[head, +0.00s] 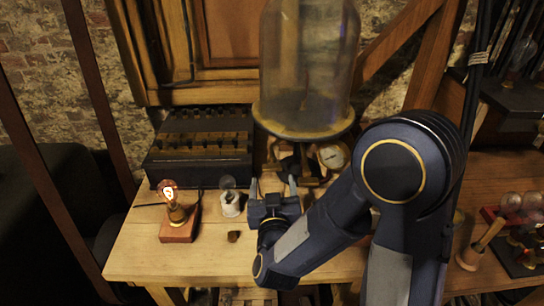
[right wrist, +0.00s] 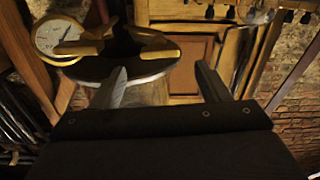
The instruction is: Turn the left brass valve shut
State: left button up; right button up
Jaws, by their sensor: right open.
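My right gripper (head: 274,187) is open in front of the glass bell jar's stand, fingers pointing away toward it. In the right wrist view its two fingers (right wrist: 161,75) stand wide apart with nothing gripped between them. That view looks upside down. Brass-coloured parts (right wrist: 155,44) show there by the dark round plate (right wrist: 130,72), beyond the fingertips. I cannot tell for sure which is the left brass valve, or how far it is turned. In the head view the gripper and dark parts hide most of the area below the jar. My left gripper is not in view.
The glass bell jar (head: 308,60) stands above a pressure gauge (head: 333,155). A black battery box (head: 200,145) is left of it. A lit bulb (head: 170,190) on a red block and a small unlit bulb (head: 229,198) stand on the wooden bench (head: 135,250). The bench's front left is clear.

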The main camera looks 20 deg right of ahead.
aim_at(272, 170)
jog(key=p+x, duration=0.1)
jog(key=x, duration=0.6)
jog(key=shift+w, duration=0.1)
jog(key=shift+c, duration=0.4)
jog(key=c, duration=0.9)
jog(key=shift+f+m+b, duration=0.25)
jog(key=shift+m+b, duration=0.25)
jog(key=shift+b, duration=0.55)
jog(key=shift+r, duration=0.2)
jog(key=o, duration=1)
jog(key=v, duration=0.8)
jog(key=shift+b, duration=0.4)
